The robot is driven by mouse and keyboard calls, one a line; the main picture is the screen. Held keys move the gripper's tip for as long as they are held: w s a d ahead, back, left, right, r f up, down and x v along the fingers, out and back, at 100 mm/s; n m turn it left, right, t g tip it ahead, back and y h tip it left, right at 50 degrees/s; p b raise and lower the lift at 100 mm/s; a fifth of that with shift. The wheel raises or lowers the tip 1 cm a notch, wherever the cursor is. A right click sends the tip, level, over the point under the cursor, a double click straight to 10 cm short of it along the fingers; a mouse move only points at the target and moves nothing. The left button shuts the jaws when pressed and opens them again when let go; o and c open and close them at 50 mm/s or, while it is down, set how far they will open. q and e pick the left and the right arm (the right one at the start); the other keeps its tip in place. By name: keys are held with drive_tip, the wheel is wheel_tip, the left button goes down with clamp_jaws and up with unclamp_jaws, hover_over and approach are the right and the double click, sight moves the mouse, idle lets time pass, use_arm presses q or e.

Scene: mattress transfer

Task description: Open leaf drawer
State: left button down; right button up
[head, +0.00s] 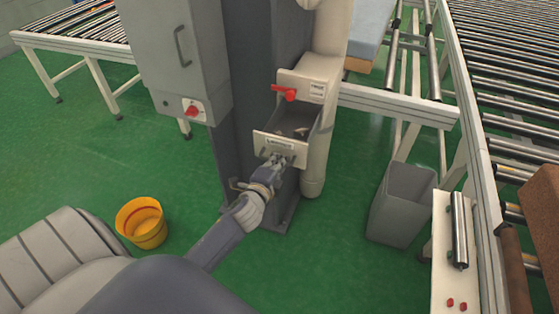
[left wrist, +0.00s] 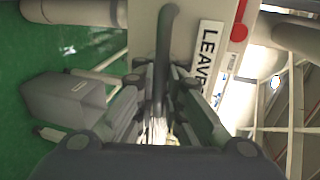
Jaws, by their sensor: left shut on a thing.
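The leaf drawer (head: 269,146) is pulled out from the column unit in the head view, and its inside shows with small bits in it. Its pale front carries a label and faces me. My left gripper (head: 277,160) is at the drawer front. In the left wrist view the dark handle (left wrist: 166,45) runs between the fingers of my left gripper (left wrist: 160,88), which is shut on it. A label (left wrist: 206,58) reading "LEAVE", partly hidden, is beside the handle. My right gripper is not in view.
A red lever (head: 286,94) is on the housing above the drawer. A yellow bucket (head: 142,223) stands on the green floor at left, and a grey bin (head: 400,205) at right. Roller conveyors (head: 520,60) run along the right side. Floor between bucket and column is clear.

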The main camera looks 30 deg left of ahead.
use_arm(q)
drive_tip(key=c, duration=1.7)
unclamp_jaws()
drive_tip(key=shift+s, duration=0.2)
drive_tip(key=v, duration=1.1)
drive_tip(key=shift+s+r, duration=0.2)
drive_tip(key=shift+s, duration=0.1)
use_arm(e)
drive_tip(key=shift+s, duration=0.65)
